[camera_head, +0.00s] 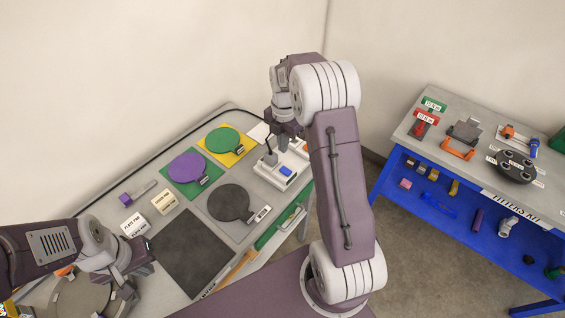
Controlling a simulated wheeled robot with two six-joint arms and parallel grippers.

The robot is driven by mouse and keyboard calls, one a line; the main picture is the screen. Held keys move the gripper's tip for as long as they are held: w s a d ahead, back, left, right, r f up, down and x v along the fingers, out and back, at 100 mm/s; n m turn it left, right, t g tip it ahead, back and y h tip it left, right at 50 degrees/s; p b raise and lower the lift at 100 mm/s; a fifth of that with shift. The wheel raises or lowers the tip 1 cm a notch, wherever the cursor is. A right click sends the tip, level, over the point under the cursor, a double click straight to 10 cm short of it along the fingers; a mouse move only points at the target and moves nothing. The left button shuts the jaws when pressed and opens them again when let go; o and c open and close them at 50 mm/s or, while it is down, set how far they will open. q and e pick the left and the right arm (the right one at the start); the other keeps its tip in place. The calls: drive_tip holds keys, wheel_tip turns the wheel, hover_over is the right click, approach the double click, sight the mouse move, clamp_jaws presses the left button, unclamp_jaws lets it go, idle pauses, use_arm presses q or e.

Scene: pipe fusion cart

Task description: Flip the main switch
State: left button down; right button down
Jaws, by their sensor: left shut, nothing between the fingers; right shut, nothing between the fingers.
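A white power box (276,179) with a blue rocker switch (286,170) sits at the right end of the grey table. A dark plug or lever stands on its left part. I cannot tell which way the blue switch is tipped. My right gripper (283,145) is shut and empty, pointing down over the back part of the box. I cannot tell if it touches the box. My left gripper (146,258) is shut and empty, low over the front left of the table, away from the box.
Green (222,140), purple (187,168) and dark (229,202) round paddles lie on mats left of the box. A black mat (193,252) lies in front. A blue-framed bench (416,215) with fittings stands at the right, across a floor gap.

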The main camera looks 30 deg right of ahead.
sight(282, 169)
wheel_tip(282, 169, down, 10)
drive_tip(key=shift+w+r+p, duration=0.1)
drive_tip(key=shift+r+p, duration=0.1)
drive_tip(key=shift+p, duration=0.75)
drive_tip(key=shift+f, duration=0.1)
drive_tip(key=shift+f+b, duration=0.4)
drive_tip(key=shift+a+r, duration=0.15)
drive_tip(key=shift+r, duration=0.05)
